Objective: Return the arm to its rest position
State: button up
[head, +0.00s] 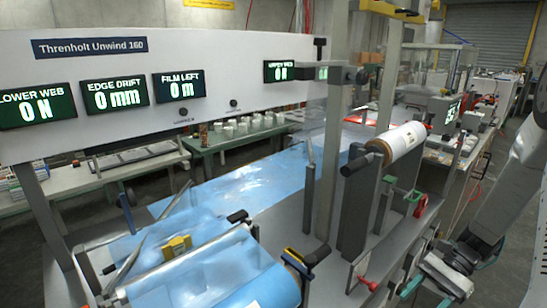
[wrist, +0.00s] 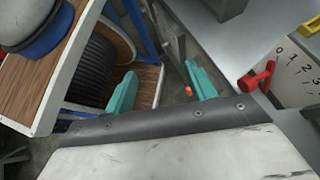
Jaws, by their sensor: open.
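My gripper (wrist: 162,88) shows in the wrist view with its two teal fingers wide apart and nothing between them. A pale marbled surface with a dark edge, likely part of my wrist, fills the bottom of that view. In the head view my grey arm (head: 498,205) reaches down along the right side, beside the machine's right end.
A red handle (wrist: 258,77) and a numbered scale (wrist: 290,72) lie right of the fingers. A wooden-topped cart (wrist: 30,78) stands left. In the head view, a white film roll (head: 403,141), a red-handled clamp (head: 366,280) and blue film (head: 240,187) occupy the machine.

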jog(key=s+a+r+n+t+h, duration=0.1)
jog(key=s+a+r+n+h, duration=0.2)
jog(key=r, duration=0.5)
jog(key=s+a+r+n+t+h, duration=0.2)
jog(key=s+a+r+n+h, duration=0.2)
jog(key=s+r+n, duration=0.2)
jog(key=s+a+r+n+t+h, duration=0.2)
jog(key=s+a+r+n+h, duration=0.1)
jog(key=r, duration=0.6)
jog(key=shift+s+a+r+n, duration=0.35)
jog(key=shift+s+a+n, duration=0.25)
jog(key=shift+s+n, duration=0.4)
jog(key=shift+w, duration=0.15)
